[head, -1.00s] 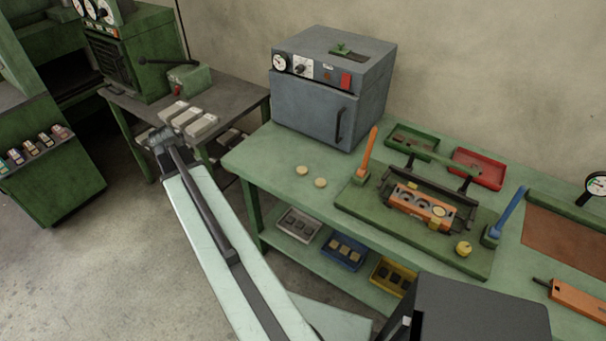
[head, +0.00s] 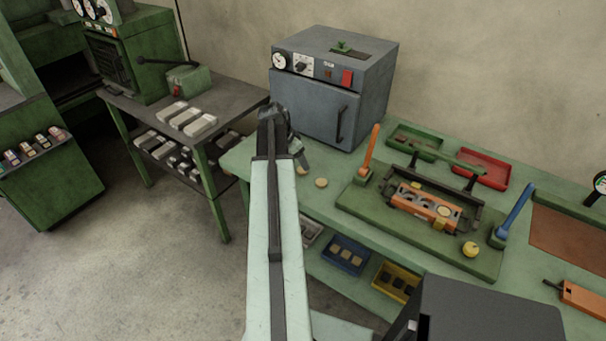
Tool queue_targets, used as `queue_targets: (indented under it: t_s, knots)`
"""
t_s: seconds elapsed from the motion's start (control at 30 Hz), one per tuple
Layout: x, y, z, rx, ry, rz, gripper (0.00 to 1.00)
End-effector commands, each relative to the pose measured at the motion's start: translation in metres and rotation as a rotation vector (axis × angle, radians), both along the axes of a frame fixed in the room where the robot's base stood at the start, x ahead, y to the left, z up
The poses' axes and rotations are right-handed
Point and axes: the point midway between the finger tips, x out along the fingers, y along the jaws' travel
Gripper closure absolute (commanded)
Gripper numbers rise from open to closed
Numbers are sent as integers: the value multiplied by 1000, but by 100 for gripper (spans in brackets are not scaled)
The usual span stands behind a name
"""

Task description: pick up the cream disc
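One cream disc (head: 321,182) is in full view. My gripper (head: 301,161) is at the far end of my raised arm, over the left front part of the bench, close to the left disc in the picture. Its height above the bench is hard to judge. The fingers are small and dark, so I cannot tell whether they are open or shut, and no object shows in them.
The grey oven (head: 329,104) stands behind the discs. To the right are an upright orange handle (head: 370,147), a green fixture plate (head: 355,203) with an orange block (head: 423,207), and green and red trays. A dark table (head: 228,99) with pale bars stands left.

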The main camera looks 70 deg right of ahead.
Motion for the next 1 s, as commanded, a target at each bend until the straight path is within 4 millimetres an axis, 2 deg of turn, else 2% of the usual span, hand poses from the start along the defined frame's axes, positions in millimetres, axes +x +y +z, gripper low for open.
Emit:
queue_targets:
  t_s: [0.27,0.53,0.77,1.0]
  knots:
    - [-6,-11,-47,0,0,-1,37]
    - [-8,-13,-46,0,0,0,37]
    - [-8,-13,-46,0,0,-1,100]
    - [-8,-13,-45,0,0,-1,100]
